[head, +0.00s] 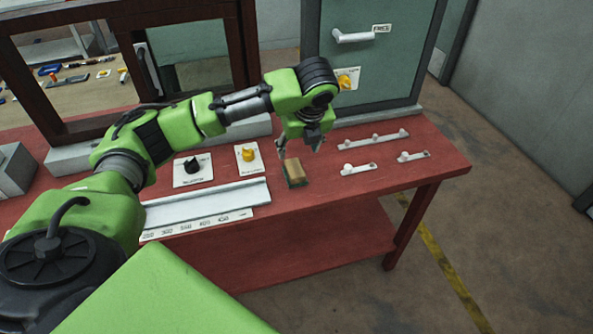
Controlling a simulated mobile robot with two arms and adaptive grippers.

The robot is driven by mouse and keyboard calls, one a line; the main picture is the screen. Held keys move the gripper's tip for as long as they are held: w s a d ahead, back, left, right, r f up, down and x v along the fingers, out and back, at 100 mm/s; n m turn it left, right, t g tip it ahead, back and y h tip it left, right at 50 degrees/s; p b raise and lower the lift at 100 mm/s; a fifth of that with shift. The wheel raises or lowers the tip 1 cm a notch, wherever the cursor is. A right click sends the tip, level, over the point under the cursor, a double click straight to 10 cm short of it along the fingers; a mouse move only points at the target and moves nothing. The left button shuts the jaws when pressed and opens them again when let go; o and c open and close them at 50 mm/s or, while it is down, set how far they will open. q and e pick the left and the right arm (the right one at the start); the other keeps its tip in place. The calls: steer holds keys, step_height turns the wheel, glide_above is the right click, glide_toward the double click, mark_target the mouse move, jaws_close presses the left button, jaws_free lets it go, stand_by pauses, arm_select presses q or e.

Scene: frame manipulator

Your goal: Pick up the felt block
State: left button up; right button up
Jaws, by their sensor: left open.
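The felt block (296,171) is a small block with a tan top and a darker green-grey lower edge. It lies on the red table (320,215), right of the yellow knob plate. My left gripper (300,148) hangs just above and behind the block, pointing down. Its fingers are apart with nothing between them, and the block appears clear of them. The exact gap between fingertips and block is hard to tell. My right gripper is not in view.
Plates with a black knob (192,166) and a yellow knob (247,154) lie left of the block, with a pale rail (206,201) in front. White sliders (358,168) sit to the right. A green cabinet (385,70) and a dark-framed case (70,128) stand behind.

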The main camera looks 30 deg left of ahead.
arm_select(q)
steer(key=p, duration=0.1)
glide_above(295, 168)
steer(key=s+d, duration=0.2)
steer(key=f, duration=0.7)
steer(key=shift+a+f, duration=0.2)
steer(key=shift+f, duration=0.15)
steer(key=shift+w+p+x, duration=0.15)
steer(key=shift+p+x, duration=0.25)
steer(key=shift+x, duration=0.95)
steer(key=shift+w+p+x, duration=0.1)
steer(key=shift+p+x, duration=0.25)
steer(key=shift+x, duration=0.95)
steer(key=shift+r, duration=0.1)
steer(key=c, duration=1.3)
steer(key=shift+r, duration=0.6)
steer(key=s+d+r+b, duration=0.1)
steer(key=s+d+r, duration=0.1)
steer(key=s+r, duration=0.2)
steer(key=s+d+r+b, duration=0.1)
steer(key=s+d+r, duration=0.2)
steer(key=r, duration=0.1)
steer(key=s+d+r+b, duration=0.1)
steer(key=s+d+r, duration=0.1)
steer(key=s+r, duration=0.1)
steer(key=shift+s+d+r, duration=0.2)
steer(key=shift+s, duration=0.25)
steer(key=shift+s+d+r, duration=0.2)
steer(key=shift+s, duration=0.25)
